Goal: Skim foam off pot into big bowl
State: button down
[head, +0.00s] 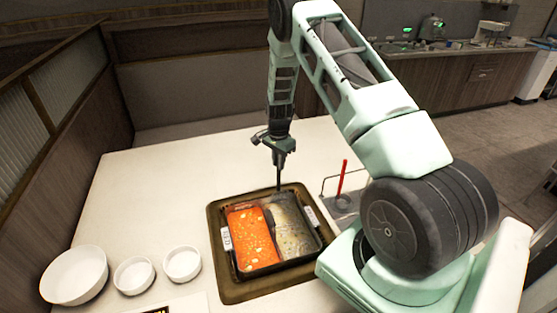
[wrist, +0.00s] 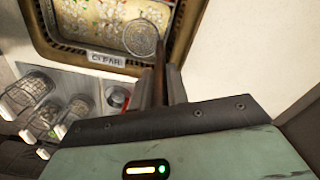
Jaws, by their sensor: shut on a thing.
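The divided pot (head: 283,262) sits in a brown-framed recess in the table, with red broth (head: 251,238) in its left half and pale broth (head: 291,226) in its right half. My gripper (head: 279,158) is above the pot's far edge, shut on the dark handle of a skimmer (head: 279,180). In the wrist view the skimmer's round mesh head (wrist: 141,38) is over the pale broth beside the CLEAR label (wrist: 107,58); whether it touches the liquid I cannot tell. Pale flecks cover this broth. The big white bowl (head: 74,275) stands at the table's front left and looks empty.
Two smaller white bowls (head: 134,276) (head: 182,264) stand between the big bowl and the pot. A wire rack with an upright red handle (head: 342,178) is right of the pot. The table's far left is clear.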

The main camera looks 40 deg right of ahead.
jog(key=shift+f+b, duration=2.75)
jog(key=shift+f, duration=1.5)
jog(key=shift+s, duration=0.1)
jog(key=shift+s+a, duration=1.9)
jog(key=shift+s, duration=1.9)
jog(key=shift+s+a, duration=1.85)
jog(key=shift+s, duration=1.9)
notch_tip(320, 180, up, 7)
jog(key=p, duration=0.6)
jog(key=shift+r, duration=0.15)
jog(key=shift+r+p, duration=0.2)
jog(key=shift+p, duration=0.1)
notch_tip(320, 180, up, 9)
jog(key=p, duration=0.7)
jog(key=shift+f, duration=0.1)
